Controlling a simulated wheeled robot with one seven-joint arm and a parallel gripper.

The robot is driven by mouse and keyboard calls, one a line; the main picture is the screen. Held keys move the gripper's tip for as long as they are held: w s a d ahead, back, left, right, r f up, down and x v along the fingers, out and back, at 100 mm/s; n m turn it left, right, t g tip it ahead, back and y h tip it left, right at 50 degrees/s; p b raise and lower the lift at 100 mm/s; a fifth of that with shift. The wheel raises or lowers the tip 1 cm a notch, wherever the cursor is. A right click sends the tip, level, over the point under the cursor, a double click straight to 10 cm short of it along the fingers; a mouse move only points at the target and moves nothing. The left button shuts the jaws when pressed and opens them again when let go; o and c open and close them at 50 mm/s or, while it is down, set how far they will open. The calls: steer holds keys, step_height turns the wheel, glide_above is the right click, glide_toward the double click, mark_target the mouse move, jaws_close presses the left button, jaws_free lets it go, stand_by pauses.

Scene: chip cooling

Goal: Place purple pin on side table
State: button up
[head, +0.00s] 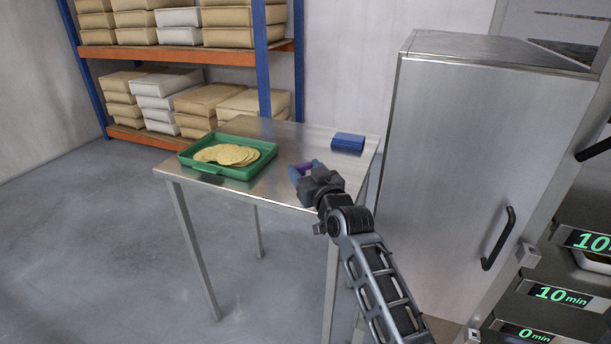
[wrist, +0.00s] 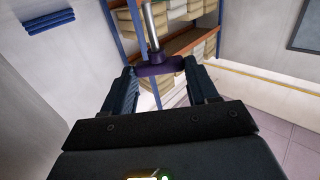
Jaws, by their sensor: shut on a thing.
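The purple pin (wrist: 160,67) is held crosswise between the two fingers of my gripper (wrist: 158,82) in the wrist view. A silver rod rises from its middle and seems to be part of it. In the head view my gripper (head: 307,178) is at the front right part of the metal side table (head: 278,186). Only a small purple patch of the pin (head: 305,168) shows there, with the rest hidden by the gripper. I cannot tell whether the pin touches the tabletop.
A green tray (head: 193,165) with several flat round chips (head: 228,154) is on the table's left. A blue folded stack (head: 348,142) lies at its back right. A steel cabinet (head: 460,140) stands close on the right. Shelves (head: 190,57) with boxes are behind.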

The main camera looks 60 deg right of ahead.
steer(key=shift+f, duration=0.6)
steer(key=shift+f, duration=0.15)
steer(key=o, duration=1)
steer(key=shift+o, duration=0.2)
steer(key=shift+a, duration=0.1)
